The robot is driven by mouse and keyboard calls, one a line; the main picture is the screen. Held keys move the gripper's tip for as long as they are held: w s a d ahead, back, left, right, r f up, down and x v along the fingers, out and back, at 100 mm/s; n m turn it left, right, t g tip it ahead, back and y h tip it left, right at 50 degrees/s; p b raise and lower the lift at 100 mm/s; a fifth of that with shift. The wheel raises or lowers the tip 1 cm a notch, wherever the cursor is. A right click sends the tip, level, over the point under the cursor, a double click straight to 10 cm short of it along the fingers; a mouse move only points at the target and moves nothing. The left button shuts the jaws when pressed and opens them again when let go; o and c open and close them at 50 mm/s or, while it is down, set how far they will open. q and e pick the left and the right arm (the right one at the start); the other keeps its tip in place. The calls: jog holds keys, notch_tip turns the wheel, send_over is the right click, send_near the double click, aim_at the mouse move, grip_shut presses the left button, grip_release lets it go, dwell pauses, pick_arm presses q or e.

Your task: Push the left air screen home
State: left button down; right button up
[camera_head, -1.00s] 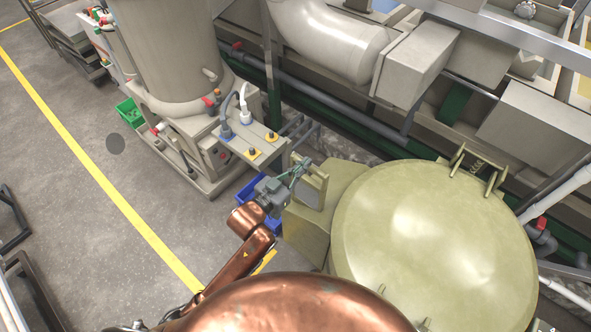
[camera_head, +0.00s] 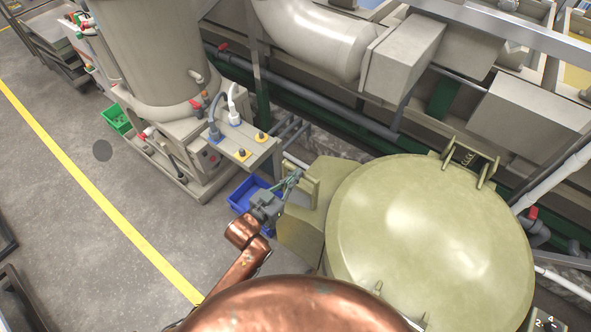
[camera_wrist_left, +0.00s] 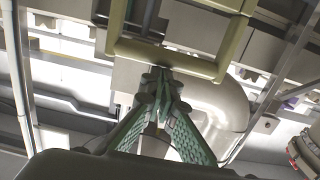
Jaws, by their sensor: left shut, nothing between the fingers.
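The left air screen, an olive-framed panel (camera_head: 309,187), stands at the left side of an olive housing beside the large round lid. Only its edge and part of its frame show in the head view. In the wrist view an olive frame (camera_wrist_left: 165,50) with an open middle spans the top. My left gripper (camera_head: 294,178) is at the screen's near left face; its green fingers are closed together and hold nothing. In the wrist view the closed fingertips (camera_wrist_left: 160,78) lie close to the frame's lower bar; I cannot tell whether they touch. My right gripper is out of view.
The big olive round lid (camera_head: 430,235) fills the right. A blue bin (camera_head: 247,192) lies on the floor behind my left wrist. A pump unit with a tall grey cylinder (camera_head: 155,50) stands at the back left. Floor at the left is clear.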

aim_at(299, 193)
pick_arm(q)
notch_tip(299, 193, down, 13)
jog(key=b, duration=0.4)
jog(key=shift+f, duration=0.55)
jog(key=shift+s+f, duration=0.1)
